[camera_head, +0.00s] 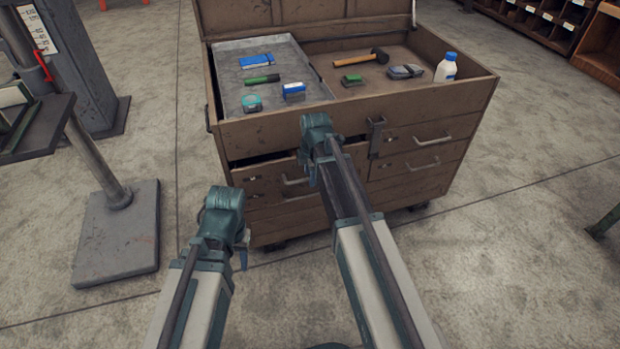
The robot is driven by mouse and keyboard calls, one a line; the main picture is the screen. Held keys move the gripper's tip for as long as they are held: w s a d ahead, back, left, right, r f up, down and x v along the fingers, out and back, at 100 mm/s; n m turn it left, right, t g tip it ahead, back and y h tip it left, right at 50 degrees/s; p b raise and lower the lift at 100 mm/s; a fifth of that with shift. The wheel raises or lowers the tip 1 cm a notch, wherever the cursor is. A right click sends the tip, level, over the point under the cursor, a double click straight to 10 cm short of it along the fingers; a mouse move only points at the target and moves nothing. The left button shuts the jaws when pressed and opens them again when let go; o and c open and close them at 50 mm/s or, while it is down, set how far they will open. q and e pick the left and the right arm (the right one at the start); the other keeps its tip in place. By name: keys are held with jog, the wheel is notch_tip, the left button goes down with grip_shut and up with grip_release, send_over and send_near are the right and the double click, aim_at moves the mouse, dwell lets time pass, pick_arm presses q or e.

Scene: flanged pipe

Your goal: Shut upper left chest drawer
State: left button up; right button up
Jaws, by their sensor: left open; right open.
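A brown tool chest (400,112) stands ahead with its lid raised. Its upper left drawer (262,180) sticks out a little, with a dark gap above its front. This drawer has a metal bar handle (295,181). My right gripper (308,168) is open, in front of the chest at the right end of this drawer, and my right arm hides that end. I cannot tell whether it touches the drawer. My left gripper (242,256) is open and empty, in front of the chest's lower left corner and apart from the drawer handle.
The upper right drawer (425,140) looks flush. A grey tray (235,75) with small tools, a hammer (360,58) and a white bottle (446,68) lie in the chest top. A stand with a heavy base (118,240) is at left.

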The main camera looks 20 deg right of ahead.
jog(key=shift+c, duration=0.3)
grip_shut()
dwell(1.1)
